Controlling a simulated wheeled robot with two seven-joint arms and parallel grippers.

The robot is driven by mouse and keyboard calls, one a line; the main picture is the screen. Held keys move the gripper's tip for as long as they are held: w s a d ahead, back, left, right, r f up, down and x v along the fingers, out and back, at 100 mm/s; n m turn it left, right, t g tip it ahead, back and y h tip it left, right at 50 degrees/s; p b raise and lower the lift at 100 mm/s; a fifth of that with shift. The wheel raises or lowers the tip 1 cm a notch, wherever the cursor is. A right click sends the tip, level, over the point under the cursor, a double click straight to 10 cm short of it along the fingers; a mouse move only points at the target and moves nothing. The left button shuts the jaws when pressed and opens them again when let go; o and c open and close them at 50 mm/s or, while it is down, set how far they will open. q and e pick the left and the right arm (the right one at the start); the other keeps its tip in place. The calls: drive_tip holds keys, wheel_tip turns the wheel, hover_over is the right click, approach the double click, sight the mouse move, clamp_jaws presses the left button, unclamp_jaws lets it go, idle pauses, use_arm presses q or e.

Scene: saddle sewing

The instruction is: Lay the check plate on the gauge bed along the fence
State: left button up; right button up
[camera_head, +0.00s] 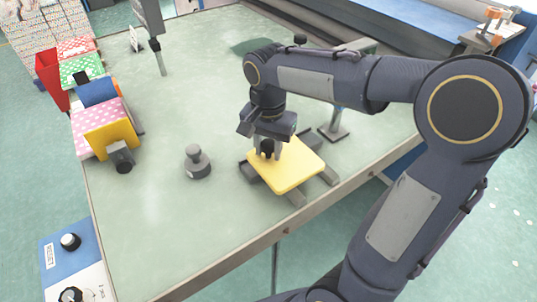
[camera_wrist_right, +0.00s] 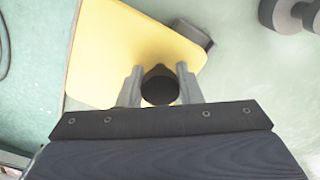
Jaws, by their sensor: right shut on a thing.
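The check plate is a yellow square plate (camera_head: 296,170) with a black knob (camera_wrist_right: 160,90). My right gripper (camera_head: 267,150) has its two grey fingers on either side of this knob and is shut on it, near the plate's back left edge. The plate lies flat over the gauge bed, whose dark grey bars stick out at the front (camera_head: 297,198) and right. A dark block along the plate's left side (camera_head: 252,172) looks like the fence. I cannot tell whether plate and bed touch. In the right wrist view the plate (camera_wrist_right: 110,50) fills the upper left. My left gripper is not in view.
A grey knobbed weight (camera_head: 197,163) stands on the green table left of the bed. A post on a foot (camera_head: 335,128) stands close behind the plate. Coloured patterned pads (camera_head: 97,125) line the left edge. The table's front edge is near the bed.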

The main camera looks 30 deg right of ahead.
sight(268, 156)
drive_tip(key=shift+w+d+f, duration=0.1)
drive_tip(key=shift+f, duration=1.55)
drive_tip(key=shift+f, duration=0.15)
drive_tip(key=o, duration=1.1)
wheel_tip(268, 156, up, 11)
drive_tip(key=shift+r, duration=0.55)
drive_tip(key=s+a+f+n+t+y, duration=0.1)
drive_tip(key=s+f+n+t, duration=0.1)
drive_tip(key=s, duration=0.3)
drive_tip(key=s+a+f+n+t+y, duration=0.1)
drive_tip(key=s+f+n, duration=0.3)
drive_tip(key=s, duration=0.2)
drive_tip(key=s+a+f+n+t+y, duration=0.1)
drive_tip(key=s+a+f+n+t, duration=0.1)
drive_tip(key=s, duration=0.4)
drive_tip(key=shift+a+f+n+t+y, duration=0.1)
drive_tip(key=shift+f+n+t+y, duration=0.25)
drive_tip(key=shift+f, duration=0.4)
